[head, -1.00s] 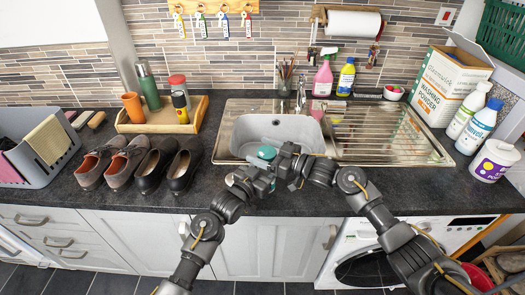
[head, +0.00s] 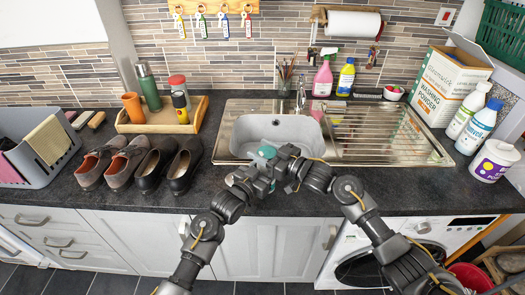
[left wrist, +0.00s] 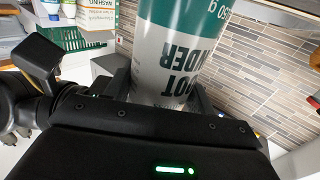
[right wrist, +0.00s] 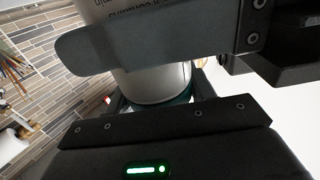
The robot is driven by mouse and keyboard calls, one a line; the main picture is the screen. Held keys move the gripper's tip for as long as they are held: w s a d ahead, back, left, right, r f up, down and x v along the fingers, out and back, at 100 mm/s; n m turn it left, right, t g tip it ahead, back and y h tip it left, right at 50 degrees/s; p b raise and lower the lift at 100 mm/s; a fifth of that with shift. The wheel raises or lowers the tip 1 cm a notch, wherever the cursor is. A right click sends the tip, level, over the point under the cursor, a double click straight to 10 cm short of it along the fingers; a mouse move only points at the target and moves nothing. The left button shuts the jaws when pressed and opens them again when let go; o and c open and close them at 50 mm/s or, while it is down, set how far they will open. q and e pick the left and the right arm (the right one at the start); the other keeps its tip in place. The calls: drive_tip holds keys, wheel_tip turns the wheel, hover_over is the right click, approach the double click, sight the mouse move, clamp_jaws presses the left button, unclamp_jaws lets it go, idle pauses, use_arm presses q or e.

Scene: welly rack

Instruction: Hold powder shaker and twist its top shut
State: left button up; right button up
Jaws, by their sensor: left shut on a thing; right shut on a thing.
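The powder shaker is a white and grey bottle with a teal top (head: 267,152), held just in front of the sink. In the left wrist view its printed body (left wrist: 180,48) fills the middle, with the lettering upside down and a green band. My left gripper (head: 262,176) is shut on the body. My right gripper (head: 281,164) is shut at the teal top end. The right wrist view shows the pale body (right wrist: 152,86) and a sliver of teal between the fingers. The jaws hide most of the shaker in the head view. I cannot tell how far the top is turned.
The sink (head: 245,138) lies behind the grippers. Shoes (head: 150,165) and a wooden tray (head: 137,126) with bottles and cups stand left. A washing powder box (head: 450,85) and white bottles (head: 494,160) stand right. The front worktop right of my arms is clear.

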drive_tip(key=o, duration=1)
drive_tip(key=v, duration=1.2)
use_arm(q)
drive_tip(key=o, duration=1.1)
drive_tip(key=shift+o, duration=0.2)
use_arm(e)
drive_tip(key=shift+w, duration=0.1)
